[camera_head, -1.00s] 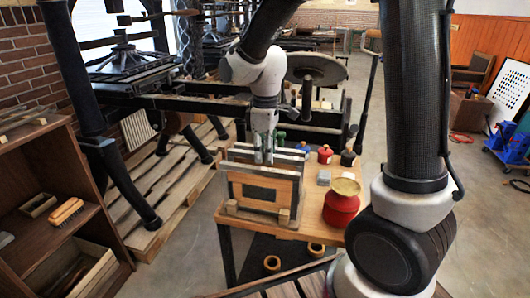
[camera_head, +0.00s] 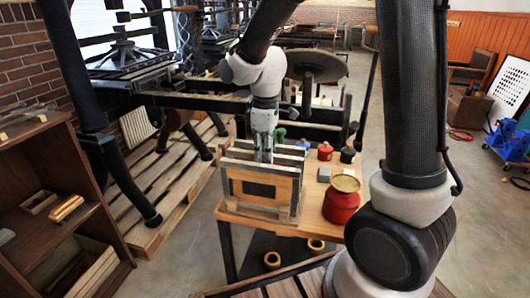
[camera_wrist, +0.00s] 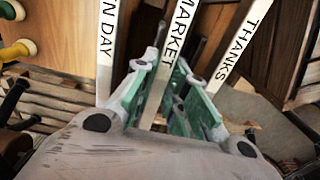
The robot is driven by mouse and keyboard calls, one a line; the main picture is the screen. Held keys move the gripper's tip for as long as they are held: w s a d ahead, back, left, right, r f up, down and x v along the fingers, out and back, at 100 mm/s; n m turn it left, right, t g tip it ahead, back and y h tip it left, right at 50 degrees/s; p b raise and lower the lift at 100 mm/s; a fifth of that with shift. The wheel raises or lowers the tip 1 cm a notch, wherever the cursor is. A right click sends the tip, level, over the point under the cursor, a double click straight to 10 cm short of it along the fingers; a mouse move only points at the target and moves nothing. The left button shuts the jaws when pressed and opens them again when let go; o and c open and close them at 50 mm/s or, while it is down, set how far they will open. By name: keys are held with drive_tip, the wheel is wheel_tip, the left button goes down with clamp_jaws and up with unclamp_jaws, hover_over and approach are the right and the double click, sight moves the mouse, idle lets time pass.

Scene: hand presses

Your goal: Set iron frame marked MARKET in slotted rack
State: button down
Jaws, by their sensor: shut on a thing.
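My gripper (camera_head: 264,157) is above the wooden rack (camera_head: 285,216) on the small table, its fingers pointing down. In the wrist view my gripper (camera_wrist: 172,85) is shut on the white top bar of the MARKET frame (camera_wrist: 182,32). That bar runs between a bar ending in "N DAY" (camera_wrist: 106,45) on the left and the THANKS bar (camera_wrist: 240,45) on the right. In the head view the frames stand close together, and a front wooden frame (camera_head: 262,190) with a dark panel hides the MARKET frame's lower part. I cannot tell whether it is seated in a slot.
A red pot (camera_head: 341,205) with a yellowish lid stands right of the rack. A smaller red jar (camera_head: 325,151), a grey block (camera_head: 324,174) and a dark jar are behind it. A wooden shelf (camera_head: 70,225) is at left, and a black press (camera_head: 130,70) behind.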

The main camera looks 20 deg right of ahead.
drive_tip(key=shift+s+f, duration=0.1)
drive_tip(key=shift+f, duration=0.05)
idle(0.3)
drive_tip(key=c, duration=1.4)
unclamp_jaws()
drive_tip(key=shift+o, duration=0.6)
drive_tip(key=shift+r, duration=2.3)
drive_tip(key=shift+r, duration=2)
